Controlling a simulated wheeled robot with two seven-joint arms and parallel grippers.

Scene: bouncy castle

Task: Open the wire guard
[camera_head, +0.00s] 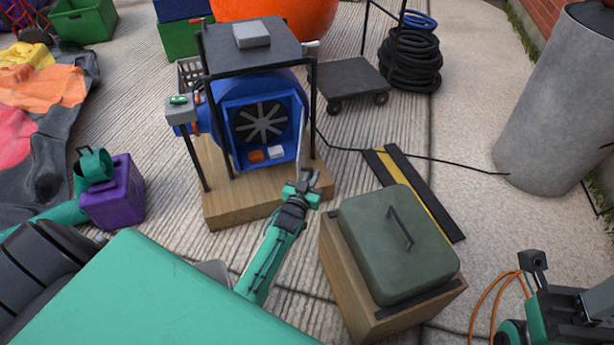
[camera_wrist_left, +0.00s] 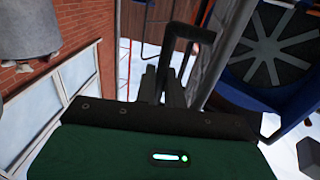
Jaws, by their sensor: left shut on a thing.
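The blue blower (camera_head: 228,140) stands on a wooden base under a black frame, with its grey fan (camera_head: 262,123) uncovered in front. The wire guard (camera_head: 302,135) appears as a thin grey panel at the right side of the fan opening, seen nearly edge-on and standing out from it. My left gripper (camera_head: 301,188) is at the guard's lower front end. In the left wrist view, my left gripper (camera_wrist_left: 174,85) is shut on a black loop handle (camera_wrist_left: 190,32), with the fan to its right. My right gripper (camera_head: 534,262) is at the lower right, far from the blower; its fingers are unclear.
A wooden box with a green lidded case (camera_head: 375,245) stands right of my left arm. A purple canister (camera_head: 118,195) is on the left. A wheeled cart (camera_head: 345,80), a coiled black hose (camera_head: 410,60) and a grey cylinder (camera_head: 555,110) are farther back. A black cable crosses the paving.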

